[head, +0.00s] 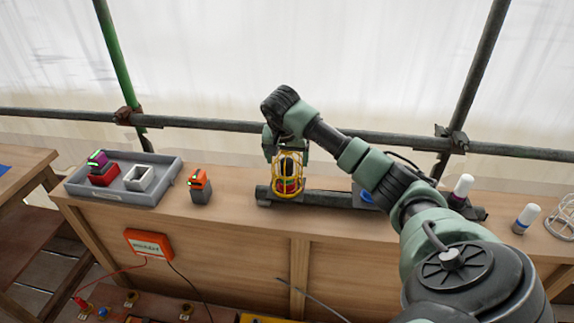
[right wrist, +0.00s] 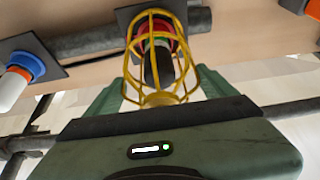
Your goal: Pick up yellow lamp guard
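The yellow lamp guard (head: 289,186) is a wire cage standing upright on a dark rail on the bench, in the middle of the head view. A dark lamp with red and green parts shows inside it. My right gripper (head: 285,152) is above the guard and points down at it. In the right wrist view the guard (right wrist: 162,95) lies between the two green fingers (right wrist: 160,85), one on each side. I cannot tell whether the fingers press on the wires. My left gripper is not in view.
A grey tray (head: 82,187) with a red block and a white box stands left. An orange-topped dark item (head: 199,188) stands beside it. White-topped items (head: 525,218) and a wire cage (head: 563,217) stand right. A scaffold pipe (head: 210,124) runs behind the bench.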

